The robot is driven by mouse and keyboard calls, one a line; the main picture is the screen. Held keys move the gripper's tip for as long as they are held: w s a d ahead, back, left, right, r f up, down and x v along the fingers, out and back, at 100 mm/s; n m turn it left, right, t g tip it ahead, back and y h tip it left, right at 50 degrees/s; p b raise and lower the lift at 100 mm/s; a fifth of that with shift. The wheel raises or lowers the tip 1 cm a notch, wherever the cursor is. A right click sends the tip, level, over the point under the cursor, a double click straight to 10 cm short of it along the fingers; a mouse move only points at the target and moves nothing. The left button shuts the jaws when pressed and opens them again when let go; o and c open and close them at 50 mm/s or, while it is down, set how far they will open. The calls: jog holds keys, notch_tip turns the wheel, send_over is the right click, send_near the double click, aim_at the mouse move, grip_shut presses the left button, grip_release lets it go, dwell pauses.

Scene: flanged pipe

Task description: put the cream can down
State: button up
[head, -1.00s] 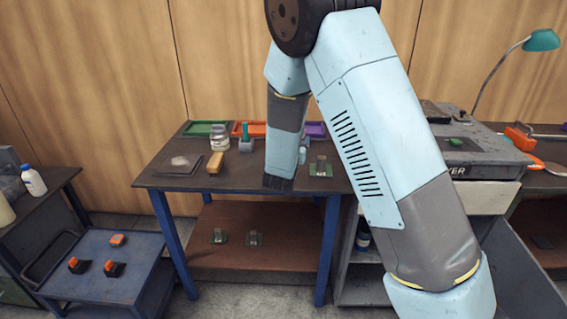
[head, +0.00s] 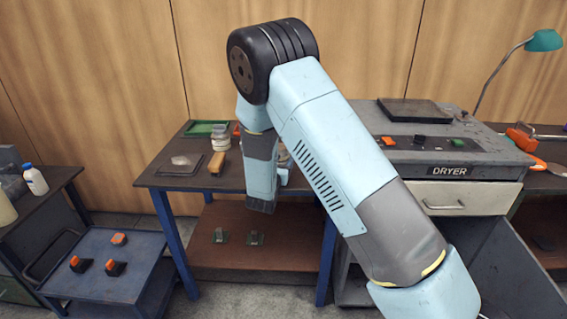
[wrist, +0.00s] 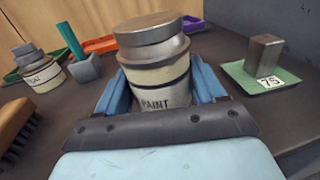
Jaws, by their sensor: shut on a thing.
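The cream can (wrist: 160,76), with a grey metal lid and the word PAINT on it, stands upright between the blue fingers of my gripper (wrist: 160,92) in the wrist view. The fingers are shut on its sides. Its bottom is hidden by my gripper, so I cannot tell whether it touches the table. The dark worktable (head: 160,182) lies beneath and around my wrist.
A second paint can (wrist: 40,75) and a brush (wrist: 14,128) are at the left. A grey block with a teal handle (wrist: 85,68) stands near the back trays. A metal weight (wrist: 264,55) sits on a green plate at the right. The dryer (head: 445,150) stands right of the table.

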jog(key=o, duration=1.3)
